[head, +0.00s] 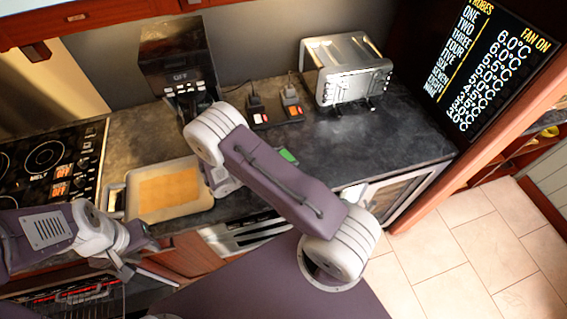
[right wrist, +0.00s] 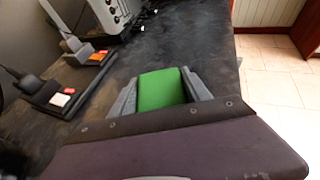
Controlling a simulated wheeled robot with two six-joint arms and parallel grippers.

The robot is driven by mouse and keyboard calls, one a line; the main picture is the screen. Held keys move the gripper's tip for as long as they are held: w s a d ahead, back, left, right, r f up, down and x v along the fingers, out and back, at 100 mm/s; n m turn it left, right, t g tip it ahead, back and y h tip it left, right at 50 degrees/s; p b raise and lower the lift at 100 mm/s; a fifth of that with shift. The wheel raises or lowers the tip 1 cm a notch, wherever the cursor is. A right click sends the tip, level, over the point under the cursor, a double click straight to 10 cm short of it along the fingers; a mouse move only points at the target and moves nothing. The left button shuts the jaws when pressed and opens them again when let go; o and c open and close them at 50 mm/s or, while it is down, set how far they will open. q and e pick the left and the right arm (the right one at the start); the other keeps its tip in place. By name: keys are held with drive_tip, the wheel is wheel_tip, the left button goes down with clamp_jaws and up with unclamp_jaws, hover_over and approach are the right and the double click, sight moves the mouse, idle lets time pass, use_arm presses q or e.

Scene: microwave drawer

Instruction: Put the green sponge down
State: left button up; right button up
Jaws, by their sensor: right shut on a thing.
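The green sponge (right wrist: 161,89) is between the two grey fingers of my right gripper (right wrist: 160,92) in the right wrist view, and the gripper is shut on it. In the head view, a small green part of the sponge (head: 288,156) shows past my right forearm, over the dark countertop (head: 330,140). My right arm hides the rest of it and most of the gripper. I cannot tell whether the sponge touches the countertop. My left gripper (head: 132,258) is low at the left, in front of the counter edge, with its fingers too unclear to judge.
A tray (head: 168,212) with a tan bottom sits left of my right arm. A black coffee machine (head: 178,65), two small switch boxes (head: 275,114) and a silver toaster (head: 347,75) stand at the back. A stove (head: 45,165) is at the left. Countertop right of the sponge is clear.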

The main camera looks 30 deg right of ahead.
drive_tip(key=shift+w+a+f, duration=0.25)
drive_tip(key=shift+w, duration=0.05)
drive_tip(key=f, duration=0.3)
drive_tip(key=shift+s+d+f+p, duration=0.2)
drive_tip(key=shift+f+p, duration=0.1)
drive_tip(key=shift+p, duration=0.1)
drive_tip(key=shift+w+f, duration=0.1)
drive_tip(key=shift+a, duration=0.1)
drive_tip(key=shift+f+b, duration=0.2)
drive_tip(key=shift+b, duration=0.1)
drive_tip(key=o, duration=1.3)
drive_tip(key=shift+r, duration=0.15)
